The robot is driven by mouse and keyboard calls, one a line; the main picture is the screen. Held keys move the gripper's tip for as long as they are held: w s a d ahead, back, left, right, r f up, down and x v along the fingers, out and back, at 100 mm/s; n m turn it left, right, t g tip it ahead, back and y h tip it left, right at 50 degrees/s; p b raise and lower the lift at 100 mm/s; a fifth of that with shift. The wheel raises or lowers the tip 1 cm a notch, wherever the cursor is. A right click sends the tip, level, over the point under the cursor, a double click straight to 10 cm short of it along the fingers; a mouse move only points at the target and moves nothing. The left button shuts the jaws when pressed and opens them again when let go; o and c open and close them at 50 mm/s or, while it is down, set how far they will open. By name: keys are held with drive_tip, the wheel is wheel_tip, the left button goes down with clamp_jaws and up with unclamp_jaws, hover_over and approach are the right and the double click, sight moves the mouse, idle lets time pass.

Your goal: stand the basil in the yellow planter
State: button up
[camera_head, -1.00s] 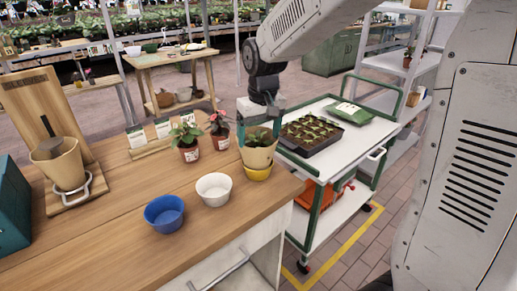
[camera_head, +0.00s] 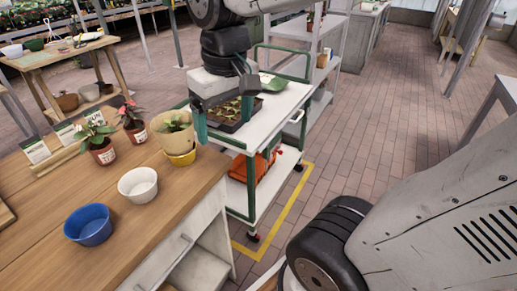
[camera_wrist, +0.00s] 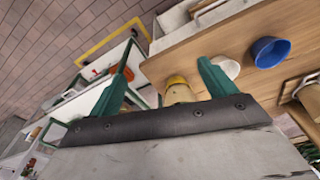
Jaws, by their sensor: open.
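A white bowl-like pot (camera_head: 138,185) and a blue one (camera_head: 89,225) stand at the bench front. Two small potted plants, one leafy (camera_head: 97,136) and one pink (camera_head: 131,118), stand behind. A white cart (camera_head: 270,115) with a seedling tray stands right of the bench (camera_head: 130,235).

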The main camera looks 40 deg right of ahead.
drive_tip(key=s+f, duration=0.2)
drive_tip(key=s, duration=0.7)
drive_tip(key=shift+d+f, duration=0.3)
drive_tip(key=shift+f, duration=0.05)
idle(0.5)
